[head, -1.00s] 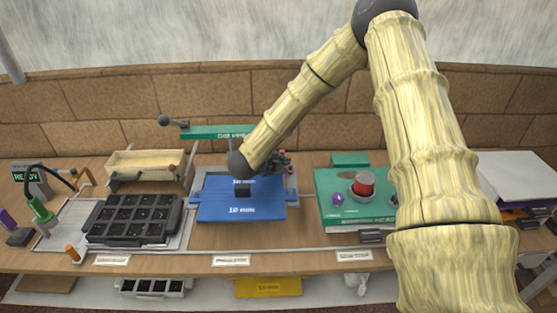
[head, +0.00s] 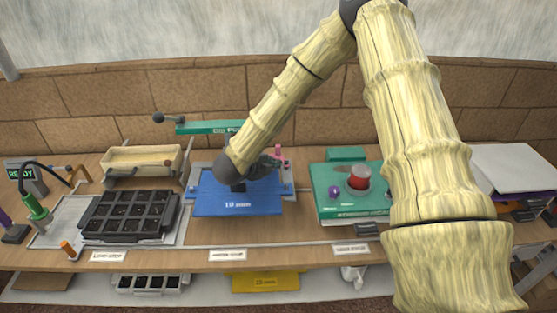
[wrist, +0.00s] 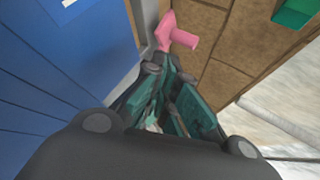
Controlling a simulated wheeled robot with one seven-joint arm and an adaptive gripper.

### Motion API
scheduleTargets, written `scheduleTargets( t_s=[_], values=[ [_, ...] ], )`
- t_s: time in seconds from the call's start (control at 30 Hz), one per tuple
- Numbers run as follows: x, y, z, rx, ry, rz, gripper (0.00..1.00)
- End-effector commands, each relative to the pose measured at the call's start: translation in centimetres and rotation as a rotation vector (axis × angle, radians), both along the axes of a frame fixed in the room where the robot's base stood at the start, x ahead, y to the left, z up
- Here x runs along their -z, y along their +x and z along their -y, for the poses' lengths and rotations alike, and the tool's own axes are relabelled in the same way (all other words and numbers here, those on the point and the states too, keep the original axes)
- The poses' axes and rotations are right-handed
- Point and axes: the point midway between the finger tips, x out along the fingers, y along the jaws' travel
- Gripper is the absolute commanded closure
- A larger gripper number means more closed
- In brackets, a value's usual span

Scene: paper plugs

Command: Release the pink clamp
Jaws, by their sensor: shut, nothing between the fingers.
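The pink clamp (head: 278,153) stands at the back right corner of the blue plate (head: 238,205) marked 10 mm. It also shows in the wrist view (wrist: 174,34), just beyond my fingertips, with its handle sticking out to the right. My gripper (head: 270,163) is low over the back right part of the blue plate, just left of and in front of the clamp. In the wrist view my gripper (wrist: 153,68) has its teal fingers together, with nothing held. Whether the fingertips touch the clamp's base I cannot tell.
A green lever arm (head: 210,127) with a dark knob rises behind the plate. A black cell tray (head: 130,215) and a wooden trough (head: 142,160) stand left. A green box (head: 325,180) with a red button (head: 359,177) stands right.

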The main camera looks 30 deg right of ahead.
Motion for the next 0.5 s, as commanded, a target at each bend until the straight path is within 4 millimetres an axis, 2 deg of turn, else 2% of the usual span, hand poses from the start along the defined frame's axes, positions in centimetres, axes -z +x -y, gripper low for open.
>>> scheduleTargets(
  t_s=[0.3, 0.5],
  values=[
    [-2.8, -2.1, -4.6, -0.003, 0.0, 0.005, 1.0],
    [-4.1, -3.0, -6.3, -0.002, 0.0, 0.004, 1.0]
  ],
)
